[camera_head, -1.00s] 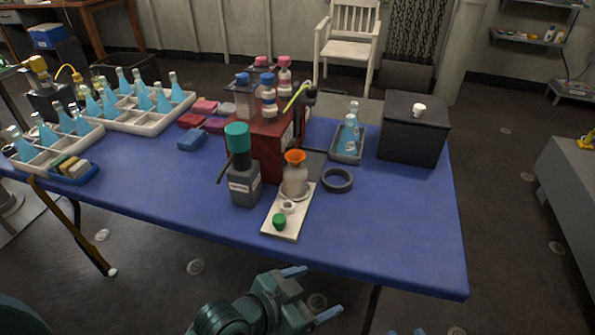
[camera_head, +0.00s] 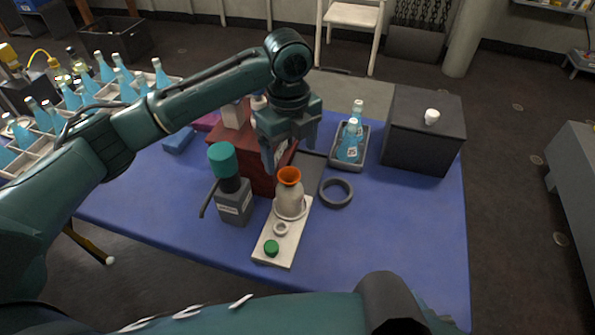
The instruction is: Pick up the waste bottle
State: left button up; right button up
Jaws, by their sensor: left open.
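A pale, rounded bottle with an orange funnel-like top (camera_head: 289,198) stands upright on a white board (camera_head: 275,255) near the table's middle. A grey square bottle with a teal cap (camera_head: 233,200) stands left of it and bears a label too small to read. I cannot tell by label which is the waste bottle. My left gripper (camera_head: 290,148) hangs open with its fingers pointing down, behind and above the orange-topped bottle, in front of the dark red box (camera_head: 258,178). It looks empty and apart from the bottle. My right gripper does not show.
A green cap (camera_head: 271,247) and a white ring (camera_head: 280,228) lie on the board. A dark ring (camera_head: 336,192) lies to its right. A grey tray of blue bottles (camera_head: 346,160) and a dark box (camera_head: 422,130) stand behind. The table's right front (camera_head: 400,230) is clear.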

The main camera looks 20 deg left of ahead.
aim_at(290, 182)
pick_arm(q)
jog(key=shift+a+f, duration=0.1)
jog(key=shift+a, duration=0.05)
notch_tip(290, 182, down, 7)
jog(key=shift+s+r, duration=0.15)
jog(key=shift+f+b, duration=0.3)
jog(key=shift+f, duration=2.6)
jog(key=shift+c, duration=0.5)
